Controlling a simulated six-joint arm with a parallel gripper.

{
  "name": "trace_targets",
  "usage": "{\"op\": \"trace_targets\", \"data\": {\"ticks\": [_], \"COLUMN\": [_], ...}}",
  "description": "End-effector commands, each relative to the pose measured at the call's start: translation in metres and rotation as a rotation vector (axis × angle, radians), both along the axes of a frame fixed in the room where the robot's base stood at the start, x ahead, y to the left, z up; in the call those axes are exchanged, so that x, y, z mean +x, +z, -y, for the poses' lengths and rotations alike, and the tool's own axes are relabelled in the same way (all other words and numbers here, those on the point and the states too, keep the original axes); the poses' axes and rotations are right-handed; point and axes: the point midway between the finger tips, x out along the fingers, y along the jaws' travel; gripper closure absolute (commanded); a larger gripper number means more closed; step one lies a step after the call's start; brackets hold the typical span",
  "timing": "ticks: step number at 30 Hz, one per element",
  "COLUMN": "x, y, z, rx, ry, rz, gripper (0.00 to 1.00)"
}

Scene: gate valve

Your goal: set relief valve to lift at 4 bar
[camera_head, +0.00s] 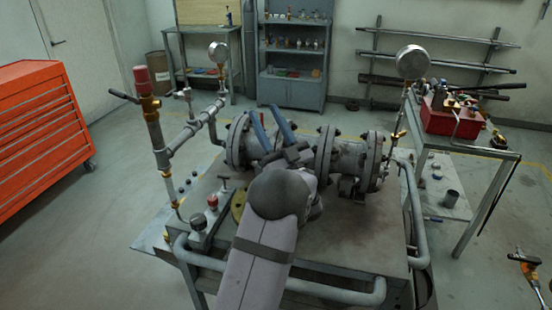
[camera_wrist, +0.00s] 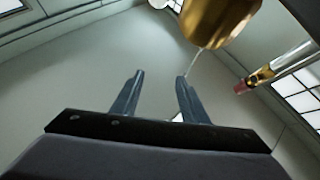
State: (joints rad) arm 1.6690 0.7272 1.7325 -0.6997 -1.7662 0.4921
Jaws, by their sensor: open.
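In the head view, a red-capped fitting (camera_head: 141,76) with a brass collar (camera_head: 149,104) and a dark side lever (camera_head: 123,96) tops a grey upright pipe at left; it looks like the relief valve. My gripper (camera_head: 262,110) is over the flanged valve body, right of that fitting and apart from it. Its two blue fingers point up, open and empty. The wrist view looks up past the open fingers (camera_wrist: 160,76). A large brass part (camera_wrist: 215,20) is close at upper right. A pink-red tip with a gold collar (camera_wrist: 240,88) is beside it. I cannot tell which fittings these are.
Round gauges stand at back left (camera_head: 218,52) and right (camera_head: 412,62). My arm hides part of the flanged valve body (camera_head: 326,150). A small red-topped device (camera_head: 212,201) is on the bench. A red toolbox (camera_head: 452,118) sits on the right-hand table. A pipe rail (camera_head: 330,290) runs along the front.

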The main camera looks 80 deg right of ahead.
Motion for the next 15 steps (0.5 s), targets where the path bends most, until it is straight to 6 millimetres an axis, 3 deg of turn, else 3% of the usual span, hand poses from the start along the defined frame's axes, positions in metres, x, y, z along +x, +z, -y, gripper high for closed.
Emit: {"op": "trace_targets", "data": {"ticks": [5,8,15], "x": [-0.013,-0.010,0.002], "y": [0.006,0.001,-0.048], "z": [-0.003,0.003,0.000], "rx": [0.012,0.082,0.351], "ry": [-0.262,-0.395,-0.681], "rz": [0.098,0.095,0.017], "gripper": [0.60,0.60,0.60]}}
